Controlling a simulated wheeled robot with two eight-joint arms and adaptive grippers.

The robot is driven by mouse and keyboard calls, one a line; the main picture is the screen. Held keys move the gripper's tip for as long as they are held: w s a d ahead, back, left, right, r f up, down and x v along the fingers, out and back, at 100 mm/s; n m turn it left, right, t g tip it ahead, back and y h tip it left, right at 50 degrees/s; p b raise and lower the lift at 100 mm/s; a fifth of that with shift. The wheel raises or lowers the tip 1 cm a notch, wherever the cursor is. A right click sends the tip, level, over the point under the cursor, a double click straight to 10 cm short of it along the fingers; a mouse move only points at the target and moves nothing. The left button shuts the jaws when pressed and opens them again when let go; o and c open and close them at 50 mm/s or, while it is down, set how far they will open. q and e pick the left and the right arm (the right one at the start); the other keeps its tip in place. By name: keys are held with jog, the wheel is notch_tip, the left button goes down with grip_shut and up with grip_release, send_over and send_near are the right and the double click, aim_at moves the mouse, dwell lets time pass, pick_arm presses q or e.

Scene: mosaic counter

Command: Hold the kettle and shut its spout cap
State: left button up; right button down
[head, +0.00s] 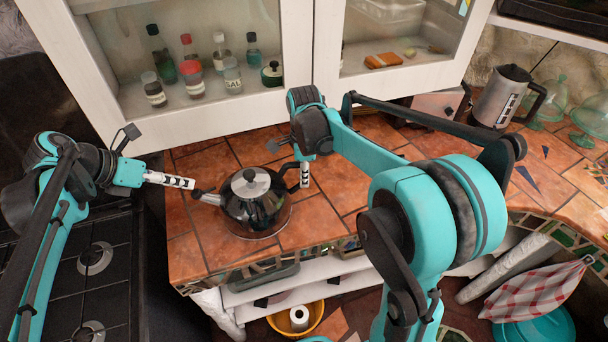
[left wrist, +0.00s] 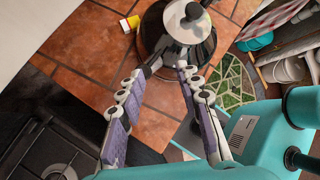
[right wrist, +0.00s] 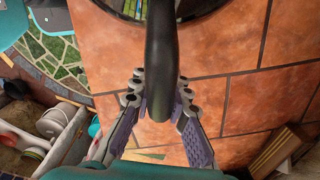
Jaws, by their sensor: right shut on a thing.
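The kettle (head: 262,210), dark and glossy with a steel lid and black knob, stands upright on the tiled counter. Its spout (head: 208,198) points left; its black handle (head: 288,172) is on the right. My right gripper (head: 305,174) is shut on the handle; the right wrist view shows the handle (right wrist: 160,50) between its fingers. My left gripper (head: 192,184) is beside the spout tip. In the left wrist view its fingers (left wrist: 163,77) are apart and empty, just short of the spout (left wrist: 157,63). The spout cap is too small to make out, so I cannot tell its position.
A glass-fronted cabinet (head: 325,60) with bottles stands behind the counter (head: 205,245). A black stove (head: 105,285) lies at left, below my left arm. A steel jug (head: 503,97) and glass domes (head: 592,115) stand at the back right. Counter tiles around the kettle are mostly clear.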

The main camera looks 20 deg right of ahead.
pick_arm(q)
grip_shut()
jog(key=s+a+n+t+h, duration=0.1)
jog(key=s+a+n+h, duration=0.1)
jog(key=n, duration=0.9)
jog(key=s+a+r+n+h, duration=0.1)
jog(key=s+a+n+h, duration=0.1)
jog(key=n, duration=0.9)
jog(key=shift+s+n+t, duration=0.2)
jog(key=shift+n+t, duration=0.2)
jog(key=shift+a+r, duration=0.1)
